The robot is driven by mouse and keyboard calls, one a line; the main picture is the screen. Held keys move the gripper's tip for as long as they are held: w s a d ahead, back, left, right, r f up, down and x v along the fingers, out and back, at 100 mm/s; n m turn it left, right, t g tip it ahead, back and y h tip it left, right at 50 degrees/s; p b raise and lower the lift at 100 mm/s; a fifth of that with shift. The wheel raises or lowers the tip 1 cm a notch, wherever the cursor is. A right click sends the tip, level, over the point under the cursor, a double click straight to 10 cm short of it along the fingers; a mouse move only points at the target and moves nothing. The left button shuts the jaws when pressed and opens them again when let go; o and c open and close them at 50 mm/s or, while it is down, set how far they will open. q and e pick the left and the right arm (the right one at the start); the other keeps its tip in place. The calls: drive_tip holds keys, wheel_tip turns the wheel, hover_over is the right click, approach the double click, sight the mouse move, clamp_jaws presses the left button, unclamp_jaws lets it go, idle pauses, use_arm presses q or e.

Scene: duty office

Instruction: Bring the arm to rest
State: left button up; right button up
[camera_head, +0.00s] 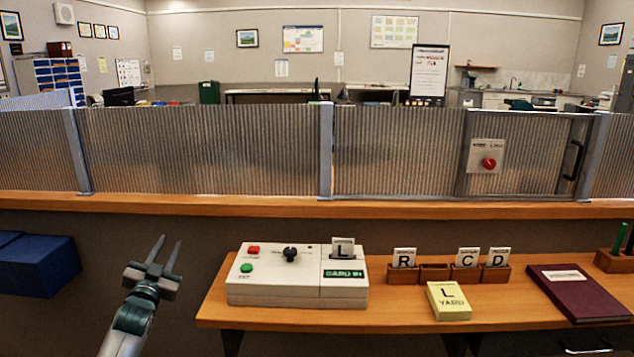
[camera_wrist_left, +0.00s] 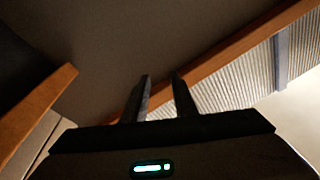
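My left gripper (camera_head: 164,253) is to the left of the desk, clear of it, with its two fingers pointing up and away. The fingers stand apart with nothing between them. In the left wrist view the same two fingers (camera_wrist_left: 160,82) also show a gap, with a dark wall behind them. My right gripper is in neither view.
The wooden desk (camera_head: 390,322) carries a white control box (camera_head: 270,290) with a card marked L (camera_head: 343,249), card holders (camera_head: 435,273), a yellow pad (camera_head: 448,301) and a dark red book (camera_head: 580,293). A wooden ledge (camera_head: 250,207) runs behind. Blue boxes (camera_head: 38,264) stand at left.

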use_arm(q)
drive_tip(key=s+d+f+n+g, duration=0.1)
drive_tip(key=s+d+f+g, duration=0.35)
drive_tip(key=f, duration=0.85)
drive_tip(key=s+d+f+g, duration=0.1)
drive_tip(key=s+f, duration=0.7)
drive_tip(key=f, duration=0.6)
drive_tip(key=s+d+f+n+g, duration=0.1)
drive_tip(key=s+d+f+g, duration=0.35)
drive_tip(key=f, duration=0.85)
drive_tip(key=s+d+f+g, duration=0.1)
drive_tip(key=s+d+f, duration=0.2)
drive_tip(key=s+f, duration=0.5)
drive_tip(key=s+d+f+g+h, duration=0.1)
drive_tip(key=s+d+f, duration=0.3)
drive_tip(key=s, duration=1.6)
drive_tip(key=s+d+f+g+h, duration=0.1)
drive_tip(key=s+d+f, duration=0.3)
drive_tip(key=s+f, duration=0.9)
drive_tip(key=shift+s+g, duration=0.65)
drive_tip(key=shift+g, duration=0.25)
